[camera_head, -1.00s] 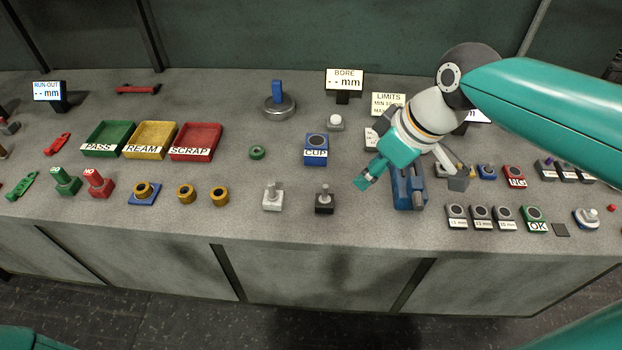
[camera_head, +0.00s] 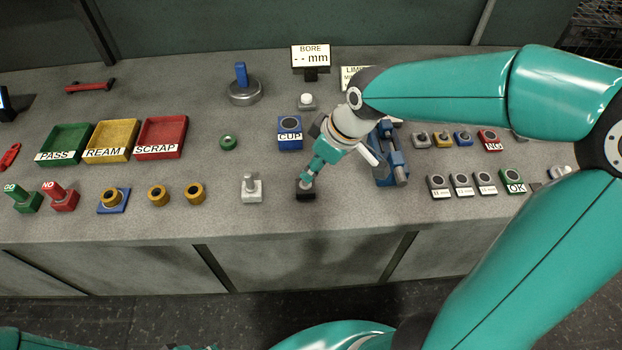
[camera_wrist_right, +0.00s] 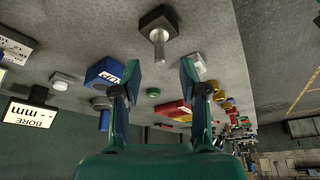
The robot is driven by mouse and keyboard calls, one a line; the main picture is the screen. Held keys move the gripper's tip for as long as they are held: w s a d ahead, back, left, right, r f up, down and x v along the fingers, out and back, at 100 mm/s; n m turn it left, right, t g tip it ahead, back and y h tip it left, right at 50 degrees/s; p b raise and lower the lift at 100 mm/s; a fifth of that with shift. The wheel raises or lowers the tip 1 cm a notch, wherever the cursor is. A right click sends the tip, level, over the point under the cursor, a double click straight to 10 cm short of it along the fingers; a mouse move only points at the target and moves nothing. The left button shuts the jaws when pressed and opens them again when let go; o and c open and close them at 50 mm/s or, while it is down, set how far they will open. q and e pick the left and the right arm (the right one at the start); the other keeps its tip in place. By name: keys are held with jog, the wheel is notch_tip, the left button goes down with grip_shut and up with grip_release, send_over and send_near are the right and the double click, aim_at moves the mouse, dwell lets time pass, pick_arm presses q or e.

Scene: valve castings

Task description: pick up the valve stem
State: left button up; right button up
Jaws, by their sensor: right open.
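The valve stem (camera_wrist_right: 158,46) appears to be the grey pin standing in a black block. It shows at the top middle of the right wrist view, ahead of the fingertips and apart from them. In the head view the black block (camera_head: 305,195) is near the bench's front edge, and the gripper mostly hides the pin. My right gripper (camera_head: 307,178) is just above the block there. In the right wrist view its two fingers (camera_wrist_right: 160,75) are spread with nothing between them. My left gripper is not in view.
A white block with a pin (camera_head: 251,190) stands just left of the black block. The blue CUP block (camera_head: 290,140) is behind, and a blue fixture (camera_head: 390,160) stands to the right. PASS, REAM and SCRAP trays are at left. Bare bench lies in front.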

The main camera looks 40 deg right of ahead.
aim_at(305, 182)
jog(key=shift+p+x, duration=0.4)
jog(key=shift+x, duration=2.3)
jog(key=shift+w+a, duration=0.1)
jog(key=shift+w, duration=0.1)
jog(key=shift+r, duration=0.1)
jog(key=shift+c, duration=0.2)
grip_shut()
